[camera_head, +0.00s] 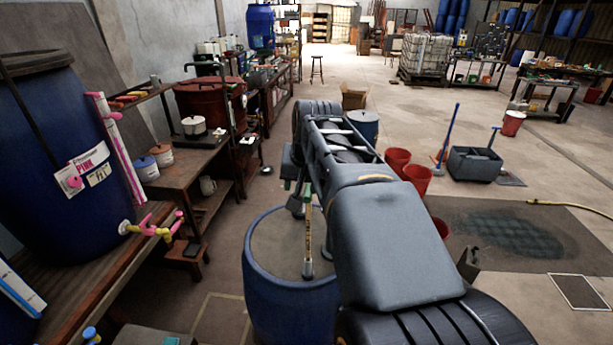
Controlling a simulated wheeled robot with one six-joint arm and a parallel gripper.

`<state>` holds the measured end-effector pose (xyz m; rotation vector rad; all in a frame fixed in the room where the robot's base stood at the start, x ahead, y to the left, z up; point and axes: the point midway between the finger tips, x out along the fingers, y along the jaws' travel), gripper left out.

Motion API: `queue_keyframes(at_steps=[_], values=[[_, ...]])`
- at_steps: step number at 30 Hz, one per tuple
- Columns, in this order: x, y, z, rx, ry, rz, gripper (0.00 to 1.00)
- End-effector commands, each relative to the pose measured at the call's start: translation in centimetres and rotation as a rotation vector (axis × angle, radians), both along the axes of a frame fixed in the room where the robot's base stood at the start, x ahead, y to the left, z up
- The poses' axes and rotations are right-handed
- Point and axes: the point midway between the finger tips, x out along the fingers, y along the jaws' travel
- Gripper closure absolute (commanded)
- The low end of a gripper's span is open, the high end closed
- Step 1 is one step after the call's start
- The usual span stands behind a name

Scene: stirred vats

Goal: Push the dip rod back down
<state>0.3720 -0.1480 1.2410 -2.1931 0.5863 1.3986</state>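A blue vat (292,308) stands on the floor at the bottom centre, with a grey-brown surface inside its rim. The dip rod (308,236) stands about upright in it, a thin yellowish marked rod with a green part near its top and a grey piece low down near the surface. My gripper (298,205) is small and dark, at the rod's upper part and just left of it in the picture. I cannot tell whether it touches the rod. My own arm hides part of the vat's right side. The fingers are too small to show open or shut.
A large blue drum (60,175) with a pink tap and label stands on the wooden bench (120,275) at left. Red buckets (416,178) and a grey mop bucket (474,164) stand right of my arm. The floor beyond is mostly open.

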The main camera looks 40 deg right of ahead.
Motion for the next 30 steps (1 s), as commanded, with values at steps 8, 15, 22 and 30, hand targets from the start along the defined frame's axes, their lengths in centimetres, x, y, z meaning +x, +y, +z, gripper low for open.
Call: queue_keyframes(at_steps=[8,15,22,30], values=[[0.3,-4.3,3.7,0.024,-0.028,-0.137,0.52],[1.9,-4.8,0.1,0.026,-0.027,-0.138,0.52],[3.7,-5.3,-3.9,0.025,-0.028,-0.136,0.52],[5.1,-5.8,-7.0,0.025,-0.03,-0.136,0.52]])
